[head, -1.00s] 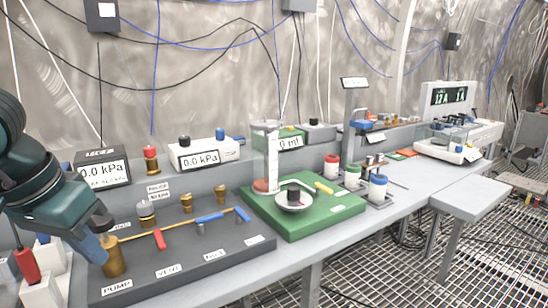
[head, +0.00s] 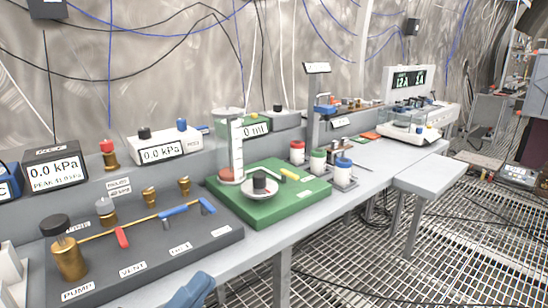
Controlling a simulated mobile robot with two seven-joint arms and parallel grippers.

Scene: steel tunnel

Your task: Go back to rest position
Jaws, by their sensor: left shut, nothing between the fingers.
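My left gripper (head: 192,291) shows only as blue fingers at the bottom edge of the head view, in front of the bench's front edge. It is shut and empty, apart from everything on the bench. The rest of that arm is cut off by the frame. My right gripper is out of view.
A green board (head: 290,205) holds a clear cylinder (head: 229,150) and a white dish (head: 262,194). Gauge boxes (head: 55,169) stand along the back. Capped jars (head: 342,172) stand farther right. A grey side table (head: 430,178) juts out at right.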

